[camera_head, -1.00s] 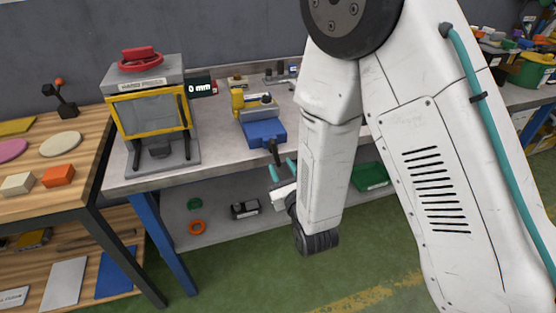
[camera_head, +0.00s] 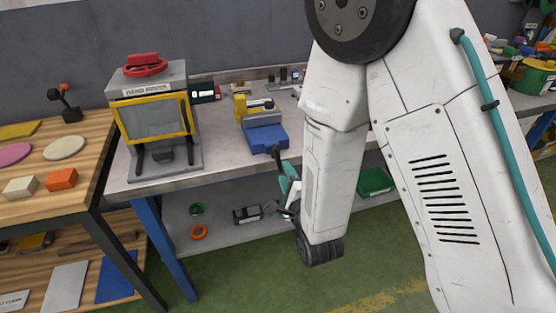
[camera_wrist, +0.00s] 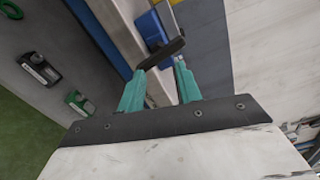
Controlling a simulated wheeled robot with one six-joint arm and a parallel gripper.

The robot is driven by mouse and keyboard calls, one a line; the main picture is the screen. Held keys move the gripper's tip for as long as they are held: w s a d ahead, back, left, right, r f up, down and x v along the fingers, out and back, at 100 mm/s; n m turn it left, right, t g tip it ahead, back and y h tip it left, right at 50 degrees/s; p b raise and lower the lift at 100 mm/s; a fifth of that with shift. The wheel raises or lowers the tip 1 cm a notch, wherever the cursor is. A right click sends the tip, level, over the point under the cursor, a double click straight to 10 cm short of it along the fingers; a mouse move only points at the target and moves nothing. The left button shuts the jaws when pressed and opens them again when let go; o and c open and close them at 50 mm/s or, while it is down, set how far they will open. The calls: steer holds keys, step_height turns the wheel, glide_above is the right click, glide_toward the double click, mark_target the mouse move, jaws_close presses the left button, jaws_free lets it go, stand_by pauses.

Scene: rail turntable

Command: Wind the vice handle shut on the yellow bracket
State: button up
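The vice (camera_head: 266,139) has a blue body and stands at the bench's front edge in the head view. Part of its blue body shows in the wrist view (camera_wrist: 150,28). The yellow bracket (camera_head: 240,110) is at the vice's jaws; whether they touch it is too small to tell. The dark vice handle (camera_head: 277,155) hangs at the front and crosses near my fingertips in the wrist view (camera_wrist: 160,53). My gripper (camera_head: 286,166) has teal fingers, which stand apart in the wrist view (camera_wrist: 158,68). I cannot tell whether the handle lies between them or just beyond.
A hand press (camera_head: 155,115) with a yellow frame stands left of the vice on the grey bench (camera_head: 210,165). The lower shelf (camera_head: 225,235) holds an orange ring, a green ring and a dark block. A wooden table (camera_head: 85,160) is at the left. My arm hides the bench's right part.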

mark_target(279, 161)
steer(key=w+n, duration=0.2)
steer(key=n, duration=0.5)
steer(key=w+a+n, duration=0.1)
steer(key=w+n, duration=0.2)
steer(key=n, duration=0.5)
steer(key=w+a+n, duration=0.1)
steer(key=w+n, duration=0.1)
steer(key=n, duration=0.5)
steer(key=shift+w+n, duration=0.2)
steer(key=shift+n, duration=0.1)
